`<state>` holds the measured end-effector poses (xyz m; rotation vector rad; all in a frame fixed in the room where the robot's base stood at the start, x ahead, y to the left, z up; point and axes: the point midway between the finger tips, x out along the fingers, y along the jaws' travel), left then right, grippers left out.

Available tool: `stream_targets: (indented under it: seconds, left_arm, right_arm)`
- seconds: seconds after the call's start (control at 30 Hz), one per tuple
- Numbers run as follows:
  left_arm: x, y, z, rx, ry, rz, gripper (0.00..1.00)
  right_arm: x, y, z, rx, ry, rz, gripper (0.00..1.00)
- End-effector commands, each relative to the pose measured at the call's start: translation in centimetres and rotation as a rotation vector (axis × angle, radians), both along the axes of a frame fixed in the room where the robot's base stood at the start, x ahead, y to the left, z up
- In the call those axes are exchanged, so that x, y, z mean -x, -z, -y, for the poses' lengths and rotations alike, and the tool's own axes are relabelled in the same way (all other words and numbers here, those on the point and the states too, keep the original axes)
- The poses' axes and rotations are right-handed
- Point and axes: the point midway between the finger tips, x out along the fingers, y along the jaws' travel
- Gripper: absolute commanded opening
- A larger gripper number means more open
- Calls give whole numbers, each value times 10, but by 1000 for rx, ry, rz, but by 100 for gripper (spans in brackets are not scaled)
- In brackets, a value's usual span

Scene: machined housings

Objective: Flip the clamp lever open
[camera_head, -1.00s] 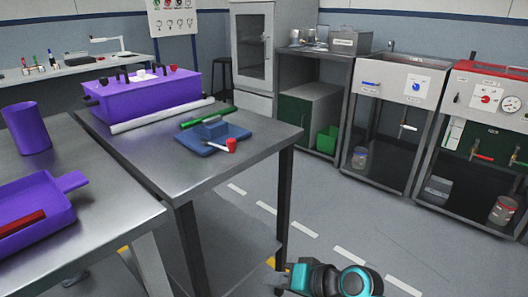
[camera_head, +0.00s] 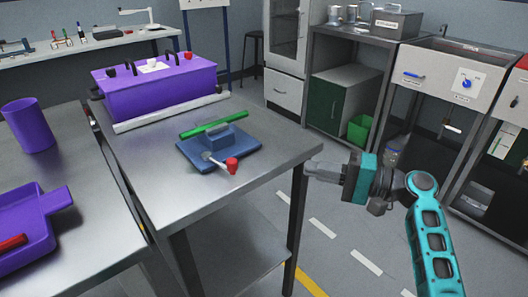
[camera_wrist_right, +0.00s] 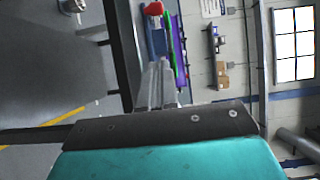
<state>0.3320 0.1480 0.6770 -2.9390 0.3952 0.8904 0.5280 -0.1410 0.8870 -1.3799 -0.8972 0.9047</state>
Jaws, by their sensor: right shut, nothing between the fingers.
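The clamp is a blue block (camera_head: 222,143) on a flat blue base plate (camera_head: 190,153), lying on the steel table. Its lever (camera_head: 216,162) is a thin pale rod with a red knob (camera_head: 232,165) that sticks out toward the table's front. The red knob also shows at the top of the right wrist view (camera_wrist_right: 153,8). My right gripper (camera_head: 307,168) is shut and empty, beside the table's right corner and apart from the clamp. In the right wrist view its fingers (camera_wrist_right: 158,85) point toward the clamp. My left gripper is not in view.
A nearer table at left holds a purple cup (camera_head: 28,125) and a purple tray (camera_head: 38,238). The steel table's front (camera_head: 185,187) is clear.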

Motion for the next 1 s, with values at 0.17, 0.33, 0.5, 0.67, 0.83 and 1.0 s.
stream_targets:
  seconds: [0.17, 0.33, 0.5, 0.67, 0.83, 1.0]
  left_arm:
    - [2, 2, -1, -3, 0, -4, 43]
    - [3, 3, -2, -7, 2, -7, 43]
    - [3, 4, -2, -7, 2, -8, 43]
    - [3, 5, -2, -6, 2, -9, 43]
    - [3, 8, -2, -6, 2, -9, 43]
    - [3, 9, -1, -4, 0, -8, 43]
  right_arm:
    - [0, -3, 0, -9, -4, 0, 0]
    - [0, -2, 0, -7, -3, 1, 0]
    - [-4, -2, -8, -9, -3, 0, 0]
    - [-14, -3, -32, -10, -5, 2, 0]
    - [-29, -2, -66, -10, -5, 2, 0]
    - [-41, -2, -97, -7, -5, 1, 0]
